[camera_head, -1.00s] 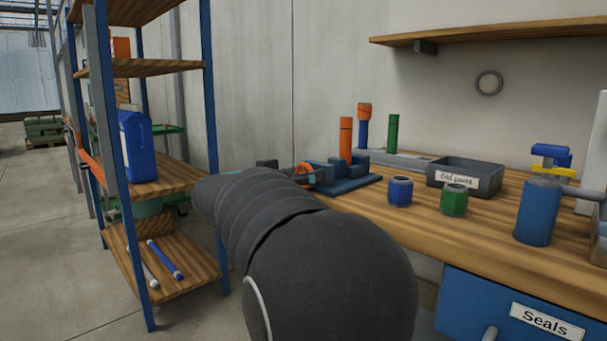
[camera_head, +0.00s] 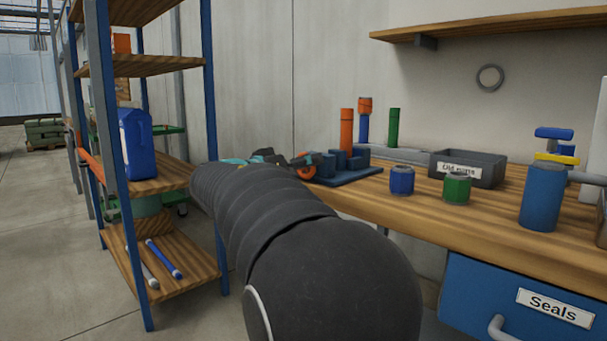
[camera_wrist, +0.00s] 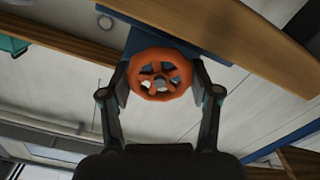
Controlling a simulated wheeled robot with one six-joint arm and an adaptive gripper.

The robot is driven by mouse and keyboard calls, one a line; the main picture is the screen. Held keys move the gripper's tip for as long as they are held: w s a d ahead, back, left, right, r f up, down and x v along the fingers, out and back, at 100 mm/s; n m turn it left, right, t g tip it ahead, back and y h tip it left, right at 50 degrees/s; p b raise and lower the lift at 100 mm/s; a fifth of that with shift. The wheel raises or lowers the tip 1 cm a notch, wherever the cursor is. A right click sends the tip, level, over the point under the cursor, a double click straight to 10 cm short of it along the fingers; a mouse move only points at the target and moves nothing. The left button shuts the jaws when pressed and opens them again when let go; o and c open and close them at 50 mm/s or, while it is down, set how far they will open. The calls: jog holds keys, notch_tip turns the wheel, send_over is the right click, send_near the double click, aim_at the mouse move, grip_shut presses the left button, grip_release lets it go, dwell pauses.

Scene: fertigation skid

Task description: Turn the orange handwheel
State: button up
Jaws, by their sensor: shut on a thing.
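The orange handwheel (camera_wrist: 160,62) is a spoked ring and fills the space between my gripper's fingers in the wrist view. My gripper (camera_wrist: 162,80) is shut on the handwheel, with one finger against each side of its rim. In the head view the handwheel (camera_head: 305,168) shows small at the left end of the bench, beside a blue block fixture (camera_head: 345,176). My own dark arm hides much of the gripper there, and only part of it shows.
A blue and wood shelf rack (camera_head: 140,185) stands left of my arm. On the wooden bench (camera_head: 400,215) are a blue jar (camera_head: 402,181), a green jar (camera_head: 457,189), a grey bin (camera_head: 480,168) and a blue cylinder (camera_head: 543,200). A wall shelf (camera_head: 500,30) hangs above.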

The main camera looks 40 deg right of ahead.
jog(key=shift+n+b, duration=0.3)
jog(key=shift+n, duration=0.6)
jog(key=o, duration=1.2)
jog(key=shift+d, duration=0.15)
jog(key=shift+c, duration=0.2)
jog(key=shift+a, duration=0.2)
jog(key=a, duration=1.1)
jog(key=shift+s+a, duration=0.4)
jog(key=shift+s, duration=0.05)
